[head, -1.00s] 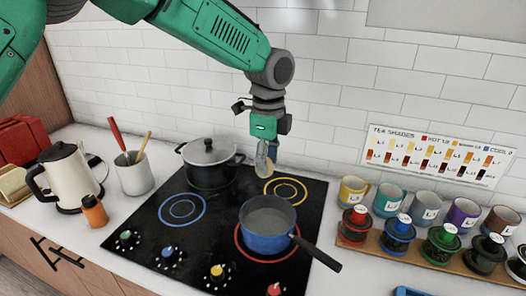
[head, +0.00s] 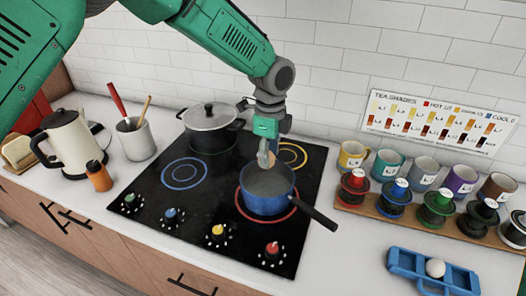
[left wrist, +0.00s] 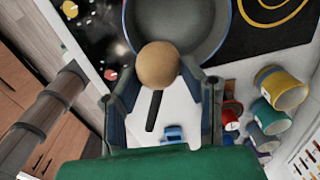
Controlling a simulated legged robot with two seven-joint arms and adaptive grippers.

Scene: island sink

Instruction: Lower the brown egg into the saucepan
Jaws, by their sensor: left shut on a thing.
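The brown egg (left wrist: 158,65) is between the fingertips of my left gripper (head: 266,158), which is shut on it. In the head view the egg shows only as a small tan patch at the fingertips. The blue saucepan (head: 267,202) stands on the red-ringed burner at the right front of the black cooktop, its dark handle pointing to the lower right. It also shows in the left wrist view (left wrist: 214,50). In the head view the egg is at the saucepan's far rim; its exact height above the pan is hard to tell. My right gripper is out of view.
A lidded black pot (head: 211,128) stands on the back left burner. A blue egg tray (head: 405,262) holds a white egg (head: 435,267). A kettle (head: 72,143) stands at the left.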

